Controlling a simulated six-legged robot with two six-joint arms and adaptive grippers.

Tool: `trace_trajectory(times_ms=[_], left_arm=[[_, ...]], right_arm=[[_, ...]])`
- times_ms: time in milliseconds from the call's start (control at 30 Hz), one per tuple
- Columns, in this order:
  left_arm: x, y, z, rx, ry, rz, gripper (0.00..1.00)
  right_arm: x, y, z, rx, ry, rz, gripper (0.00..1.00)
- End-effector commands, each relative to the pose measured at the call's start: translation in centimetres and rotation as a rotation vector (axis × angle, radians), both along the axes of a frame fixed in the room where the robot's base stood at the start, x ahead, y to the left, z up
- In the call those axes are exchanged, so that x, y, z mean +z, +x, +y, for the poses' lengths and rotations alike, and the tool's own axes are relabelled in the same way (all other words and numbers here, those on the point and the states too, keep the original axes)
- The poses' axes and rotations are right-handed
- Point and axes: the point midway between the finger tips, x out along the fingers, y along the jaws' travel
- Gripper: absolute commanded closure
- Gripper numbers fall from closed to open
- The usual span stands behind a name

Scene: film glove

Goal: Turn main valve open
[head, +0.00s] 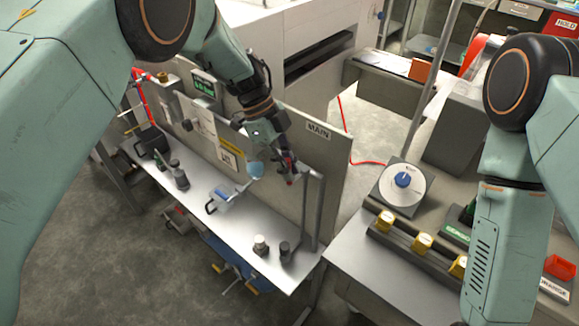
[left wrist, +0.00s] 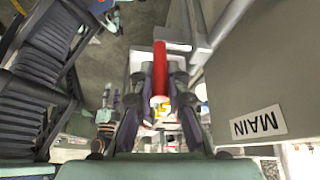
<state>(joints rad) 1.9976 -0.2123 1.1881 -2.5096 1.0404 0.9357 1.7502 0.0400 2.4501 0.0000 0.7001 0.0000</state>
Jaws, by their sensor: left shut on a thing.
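The main valve shows as a red handle (left wrist: 160,72) between the fingers in the left wrist view. Only a small red part of the handle (head: 290,182) shows in the head view, beside a grey upright pipe (head: 313,210). My left gripper (head: 286,170) is shut on this handle, with a finger on either side of it in the left wrist view (left wrist: 160,88). The valve body is mostly hidden. A MAIN label (head: 318,130) is on the grey panel just above, and it reads upside down in the left wrist view (left wrist: 258,123). My right gripper is out of view.
The grey panel (head: 333,175) stands close beside my left gripper. A dial with a blue knob (head: 403,179) and yellow knobs (head: 422,243) are to the right.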

Motion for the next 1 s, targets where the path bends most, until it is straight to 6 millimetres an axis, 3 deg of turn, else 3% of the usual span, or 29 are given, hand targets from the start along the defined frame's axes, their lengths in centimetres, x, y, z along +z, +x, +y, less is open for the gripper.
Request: trace_trajectory(times_ms=[700, 1000], left_arm=[[-0.9, 1.7, 2.0, 0.003, -0.352, 0.243, 1.00], [-0.9, 2.0, 2.3, 0.003, -0.423, 0.295, 1.00]], right_arm=[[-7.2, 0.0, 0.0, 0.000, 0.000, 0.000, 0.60], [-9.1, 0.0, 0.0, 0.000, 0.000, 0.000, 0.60]])
